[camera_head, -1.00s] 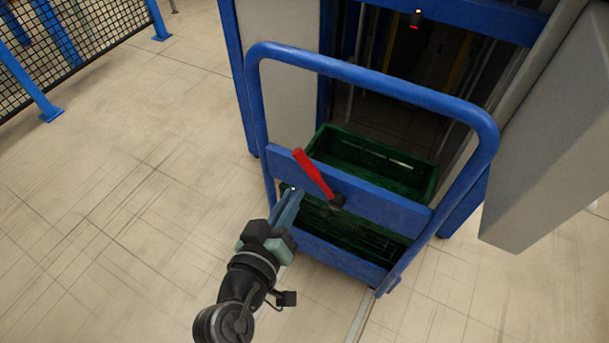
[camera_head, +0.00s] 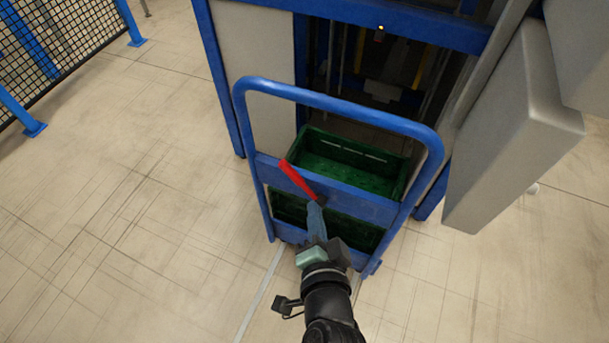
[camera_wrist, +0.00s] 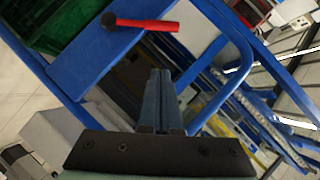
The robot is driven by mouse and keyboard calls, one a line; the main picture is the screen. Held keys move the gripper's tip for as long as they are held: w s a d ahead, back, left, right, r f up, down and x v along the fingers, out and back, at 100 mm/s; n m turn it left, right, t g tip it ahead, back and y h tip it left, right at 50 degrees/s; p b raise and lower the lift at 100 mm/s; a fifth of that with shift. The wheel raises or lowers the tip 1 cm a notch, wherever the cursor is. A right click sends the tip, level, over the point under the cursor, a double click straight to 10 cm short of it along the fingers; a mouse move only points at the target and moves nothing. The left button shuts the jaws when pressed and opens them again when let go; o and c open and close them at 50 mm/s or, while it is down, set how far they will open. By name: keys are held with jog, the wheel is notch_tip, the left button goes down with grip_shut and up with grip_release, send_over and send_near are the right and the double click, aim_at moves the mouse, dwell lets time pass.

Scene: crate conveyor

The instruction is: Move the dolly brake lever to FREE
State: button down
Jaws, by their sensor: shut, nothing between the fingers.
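The red brake lever (camera_head: 297,179) is on the blue crossbar (camera_head: 350,199) of the dolly handle (camera_head: 340,103). In the head view it slants from its dark pivot at lower right up to the left. In the wrist view the red lever (camera_wrist: 148,25) lies ahead of the fingers, its dark hub at the left end. My gripper (camera_head: 315,207) is shut and empty, its fingertips close below the lever's pivot in the head view. In the wrist view my gripper (camera_wrist: 160,75) appears apart from the lever. No FREE marking is legible.
Green crates (camera_head: 388,182) stand on the dolly behind the crossbar. A blue-framed machine opening (camera_head: 350,12) is behind them, with a grey panel (camera_head: 510,130) at right. Open tiled floor (camera_head: 120,210) lies to the left, with a mesh fence (camera_head: 60,45) beyond.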

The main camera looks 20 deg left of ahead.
jog(key=b, duration=0.1)
send_over(297, 180)
jog(key=s+d, duration=0.3)
jog(key=d, duration=0.1)
notch_tip(297, 180, down, 4)
jog(key=shift+w+a+f, duration=0.2)
jog(key=shift+a+f, duration=0.15)
jog(key=shift+a, duration=0.2)
jog(key=shift+w+a+f, duration=0.2)
jog(key=shift+a+f, duration=0.1)
jog(key=shift+a, duration=0.2)
jog(key=shift+w+a+f, duration=0.15)
jog(key=shift+a+f, duration=0.2)
jog(key=shift+a, duration=0.1)
jog(key=shift+a, duration=0.1)
